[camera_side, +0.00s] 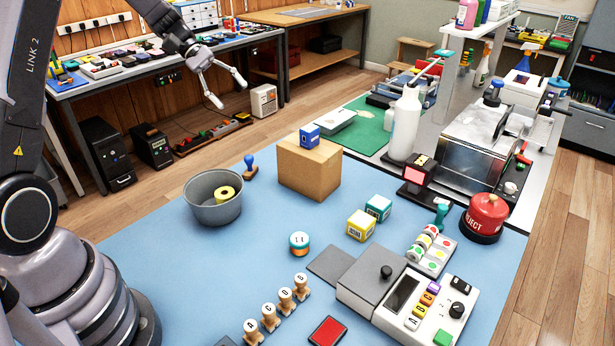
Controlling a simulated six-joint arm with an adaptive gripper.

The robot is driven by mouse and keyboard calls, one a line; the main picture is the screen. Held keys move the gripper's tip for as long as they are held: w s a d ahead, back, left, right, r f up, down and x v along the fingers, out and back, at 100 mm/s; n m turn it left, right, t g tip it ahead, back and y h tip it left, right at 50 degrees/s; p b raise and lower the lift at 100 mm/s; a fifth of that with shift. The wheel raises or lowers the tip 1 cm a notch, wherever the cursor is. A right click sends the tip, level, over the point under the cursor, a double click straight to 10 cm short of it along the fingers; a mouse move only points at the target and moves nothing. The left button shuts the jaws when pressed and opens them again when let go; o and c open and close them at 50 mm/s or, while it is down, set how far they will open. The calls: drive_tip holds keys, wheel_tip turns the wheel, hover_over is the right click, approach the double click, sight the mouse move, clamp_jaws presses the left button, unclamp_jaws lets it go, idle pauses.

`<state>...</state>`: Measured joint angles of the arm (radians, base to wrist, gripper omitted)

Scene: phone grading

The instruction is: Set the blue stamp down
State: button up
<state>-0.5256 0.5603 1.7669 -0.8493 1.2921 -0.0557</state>
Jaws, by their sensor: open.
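The blue stamp (250,166) stands upright on the blue mat (240,262), between the grey bowl (213,212) and the cardboard box (309,173). My gripper (229,94) is in the air above and behind it in the picture, with its two fingers spread wide. Nothing is between the fingers. The gripper is clear of the stamp.
A yellow tape roll (225,193) lies in the bowl. A blue cube (310,136) sits on the box. The mat's left part is free.

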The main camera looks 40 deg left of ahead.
drive_tip(key=s+d+r+m+y, duration=0.3)
drive_tip(key=s+d+r, duration=0.15)
drive_tip(key=s, duration=0.25)
drive_tip(key=s+d+r+m+y, duration=0.3)
drive_tip(key=s+d+r+m, duration=0.15)
drive_tip(key=s, duration=0.25)
drive_tip(key=s+a+r+m+t+y, duration=0.1)
drive_tip(key=s+m+t+y, duration=0.2)
drive_tip(key=s, duration=0.9)
drive_tip(key=shift+m+t+y, duration=0.3)
drive_tip(key=shift+m, duration=0.35)
drive_tip(key=shift+a+r, duration=0.1)
